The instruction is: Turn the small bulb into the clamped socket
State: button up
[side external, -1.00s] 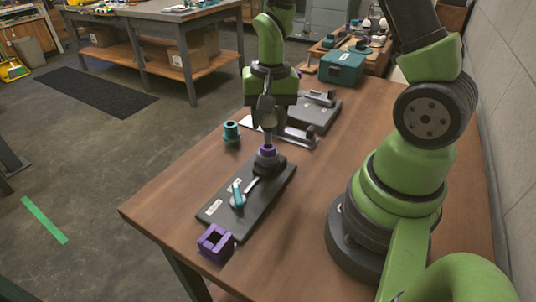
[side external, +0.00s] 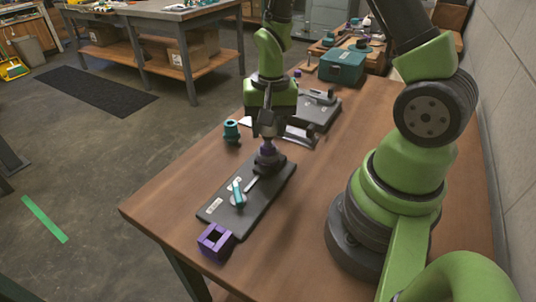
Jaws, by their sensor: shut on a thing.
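My gripper (side external: 267,131) points straight down over the clamped socket (side external: 267,150), shut on the small bulb. The fingers hide most of the bulb, and I cannot tell how deep it sits in the socket. The purple socket shows only as a small strip below the fingertips. It is held in the dark clamp (side external: 270,162) at the far end of a dark base plate (side external: 222,211). A teal-handled lever (side external: 238,193) lies along the plate.
A purple square holder (side external: 215,241) stands at the plate's near end. A teal cylindrical part (side external: 231,131) stands left of my gripper. Another dark fixture (side external: 318,108) and a teal box (side external: 342,66) are behind. The table between the plate and my base is clear.

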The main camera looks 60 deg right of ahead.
jog(key=shift+f, duration=0.65)
dwell(1.3)
jog(key=shift+o, duration=1)
jog(key=shift+c, duration=0.9)
jog(key=shift+f, duration=0.1)
jog(key=m, duration=0.5)
jog(key=shift+m, duration=1)
